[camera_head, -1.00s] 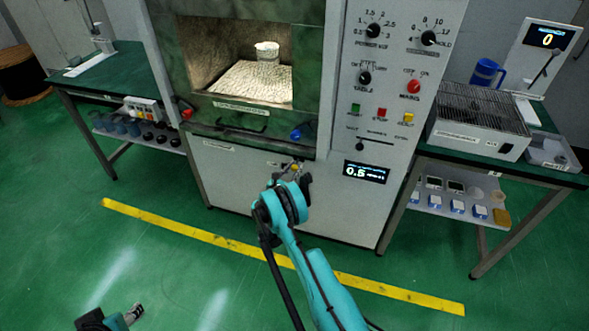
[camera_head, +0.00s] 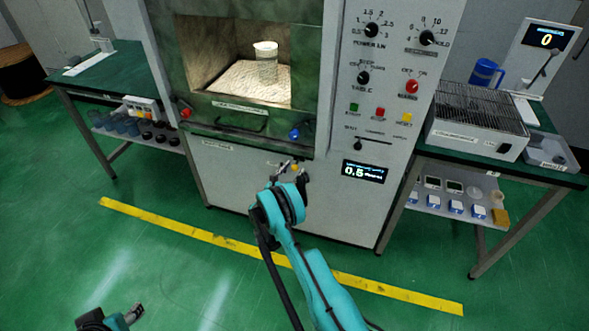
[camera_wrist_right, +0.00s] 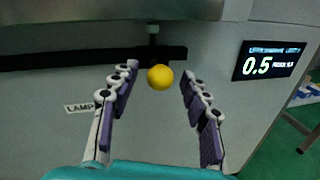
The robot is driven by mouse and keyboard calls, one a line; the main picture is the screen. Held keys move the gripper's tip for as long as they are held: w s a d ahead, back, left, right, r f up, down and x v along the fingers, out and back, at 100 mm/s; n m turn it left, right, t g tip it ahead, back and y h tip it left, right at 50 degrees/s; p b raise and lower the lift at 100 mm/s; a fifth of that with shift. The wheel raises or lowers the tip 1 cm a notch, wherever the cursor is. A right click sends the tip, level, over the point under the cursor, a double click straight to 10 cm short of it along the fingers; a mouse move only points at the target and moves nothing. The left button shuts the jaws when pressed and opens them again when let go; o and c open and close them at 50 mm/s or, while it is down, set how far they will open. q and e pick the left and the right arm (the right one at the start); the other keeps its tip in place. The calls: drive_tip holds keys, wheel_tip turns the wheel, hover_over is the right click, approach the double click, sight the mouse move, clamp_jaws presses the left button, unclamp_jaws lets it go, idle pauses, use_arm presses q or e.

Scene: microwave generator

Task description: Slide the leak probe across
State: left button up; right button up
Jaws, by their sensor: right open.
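The leak probe appears to be the yellow ball knob (camera_wrist_right: 160,77) on a dark horizontal rail (camera_wrist_right: 60,58) on the cabinet front; the knob also shows small in the head view (camera_head: 295,168), under the oven opening. My right gripper (camera_wrist_right: 159,84) is open, one finger on each side of the knob in the wrist view. I cannot tell whether either finger touches it. The right gripper (camera_head: 289,174) also shows at the cabinet front in the head view. My left gripper (camera_head: 130,314) shows only partly at the bottom left, away from the cabinet.
A "LAMP" label (camera_wrist_right: 79,107) sits below the rail, left of the knob. A display reading 0.5 (camera_wrist_right: 269,63) is to the right. The oven chamber above holds a white beaker (camera_head: 266,62). Side tables stand left (camera_head: 110,80) and right (camera_head: 545,172).

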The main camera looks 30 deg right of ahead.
drive_tip(key=v, duration=0.6)
idle(0.3)
wheel_tip(320, 180, up, 12)
drive_tip(key=a+m+g+y, duration=0.1)
drive_tip(key=a+m+y, duration=0.1)
drive_tip(key=m+y, duration=0.3)
drive_tip(key=s+a+r+m+y, duration=0.3)
drive_tip(key=s+a+r+m, duration=0.25)
drive_tip(key=s+r, duration=0.3)
drive_tip(key=s+a+r+m+y, duration=0.1)
drive_tip(key=s+a+m+y, duration=0.3)
drive_tip(key=s+a, duration=0.3)
drive_tip(key=s+a+r+m+y, duration=0.1)
drive_tip(key=s+a+m+y, duration=0.2)
drive_tip(key=s, duration=1.4)
drive_tip(key=a+m, duration=0.4)
drive_tip(key=shift+s+a+r+g+y, duration=0.15)
drive_tip(key=shift+s+a+g+y, duration=0.15)
drive_tip(key=shift+s+y, duration=0.1)
